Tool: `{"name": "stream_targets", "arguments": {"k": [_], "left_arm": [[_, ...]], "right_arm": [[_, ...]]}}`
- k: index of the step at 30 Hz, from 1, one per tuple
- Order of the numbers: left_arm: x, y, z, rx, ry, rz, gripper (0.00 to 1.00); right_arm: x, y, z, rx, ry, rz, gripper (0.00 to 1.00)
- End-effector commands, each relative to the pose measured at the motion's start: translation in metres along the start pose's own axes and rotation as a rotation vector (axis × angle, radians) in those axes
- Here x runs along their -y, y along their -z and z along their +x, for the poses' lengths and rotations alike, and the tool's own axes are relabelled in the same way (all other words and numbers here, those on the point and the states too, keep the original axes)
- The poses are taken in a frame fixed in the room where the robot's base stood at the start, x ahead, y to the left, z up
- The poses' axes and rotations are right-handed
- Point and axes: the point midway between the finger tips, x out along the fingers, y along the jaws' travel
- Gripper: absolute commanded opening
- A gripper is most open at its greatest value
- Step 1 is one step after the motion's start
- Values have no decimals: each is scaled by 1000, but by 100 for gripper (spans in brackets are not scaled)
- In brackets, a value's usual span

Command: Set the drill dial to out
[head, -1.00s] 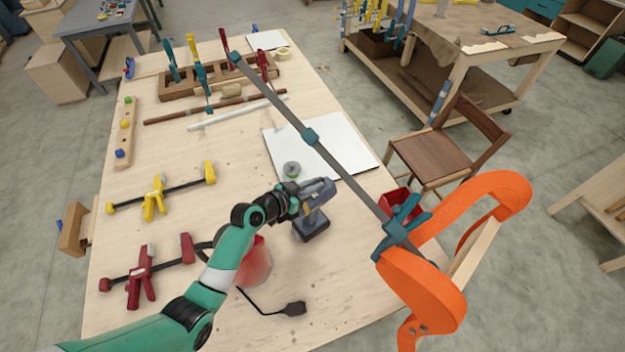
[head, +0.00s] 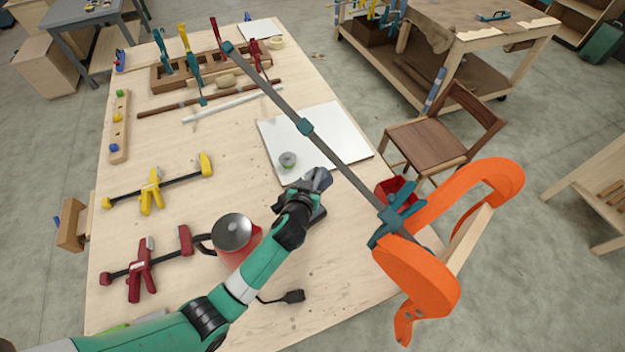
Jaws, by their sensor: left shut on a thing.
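The grey drill (head: 318,180) stands near the middle of the worktable, mostly covered by my left arm. Its upper body and part of its dark base show past the wrist. My left gripper (head: 306,193) is at the drill's upper body and is shut on it. The fingertips and the dial are hidden, so I cannot tell the dial's setting or which part is gripped. My right gripper is not in view.
A red kettle (head: 233,232) with a grey lid stands left of my arm. A white board (head: 320,142) and red clamp (head: 142,268) lie nearby.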

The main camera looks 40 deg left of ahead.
Motion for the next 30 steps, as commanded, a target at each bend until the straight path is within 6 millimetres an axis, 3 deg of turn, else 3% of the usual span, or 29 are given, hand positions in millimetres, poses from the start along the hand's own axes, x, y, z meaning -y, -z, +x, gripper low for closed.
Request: {"name": "stream_targets", "arguments": {"k": [15,16,20,30], "left_arm": [[0,-2,0,6,18,-7,0],[0,-2,0,6,18,-7,20],[0,-2,0,5,18,-6,44],[0,-1,-2,3,17,-7,45]], "right_arm": [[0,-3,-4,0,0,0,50],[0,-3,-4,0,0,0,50],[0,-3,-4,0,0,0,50],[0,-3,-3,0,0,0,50]]}}
